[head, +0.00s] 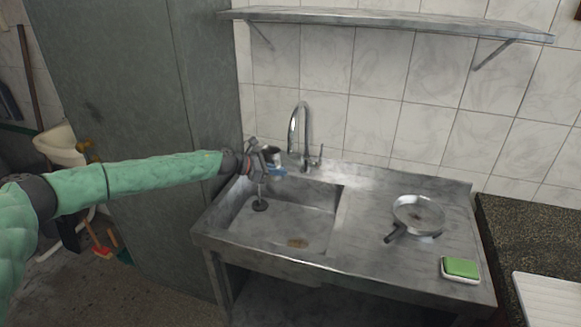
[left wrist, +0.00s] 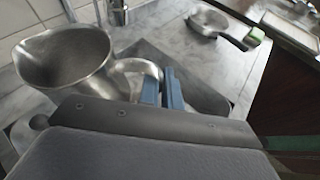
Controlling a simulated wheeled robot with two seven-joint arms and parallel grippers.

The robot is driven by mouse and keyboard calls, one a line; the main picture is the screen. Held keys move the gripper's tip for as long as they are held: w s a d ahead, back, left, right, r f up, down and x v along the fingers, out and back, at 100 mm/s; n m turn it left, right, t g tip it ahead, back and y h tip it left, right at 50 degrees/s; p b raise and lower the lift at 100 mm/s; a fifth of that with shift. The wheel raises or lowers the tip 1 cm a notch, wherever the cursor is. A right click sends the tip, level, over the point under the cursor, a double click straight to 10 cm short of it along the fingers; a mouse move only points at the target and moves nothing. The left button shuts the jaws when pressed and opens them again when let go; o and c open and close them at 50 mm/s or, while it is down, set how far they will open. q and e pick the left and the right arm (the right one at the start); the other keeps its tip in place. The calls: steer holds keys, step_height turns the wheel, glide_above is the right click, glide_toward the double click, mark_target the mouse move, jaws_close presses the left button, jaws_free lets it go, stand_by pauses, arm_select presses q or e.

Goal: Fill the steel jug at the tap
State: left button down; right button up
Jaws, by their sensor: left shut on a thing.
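My left gripper (head: 280,170) is shut on the handle of the steel jug (head: 272,153) and holds it at the back left of the sink (head: 320,218). The gripper hides much of the jug in the head view. In the left wrist view the blue fingers (left wrist: 166,92) close on the handle, and the jug (left wrist: 85,58) shows its wide open mouth; no water is visible in it. The curved chrome tap (head: 293,125) stands behind the sink, just right of the jug; its base (left wrist: 118,12) shows in the wrist view. I see no water running. My right gripper is out of view.
A pan (head: 420,212) and a green sponge (head: 460,268) lie on the steel counter (head: 365,225) right of the sink. A shelf (head: 390,20) hangs above. A tall grey-green panel (head: 160,80) stands left of the sink.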

arm_select(q)
steer(key=s+f+m+g, duration=0.3)
steer(key=s+f, duration=0.2)
steer(key=f, duration=0.3)
steer(key=shift+s+a+g+h, duration=0.15)
steer(key=shift+s+g+h, duration=0.15)
steer(key=shift+h, duration=0.1)
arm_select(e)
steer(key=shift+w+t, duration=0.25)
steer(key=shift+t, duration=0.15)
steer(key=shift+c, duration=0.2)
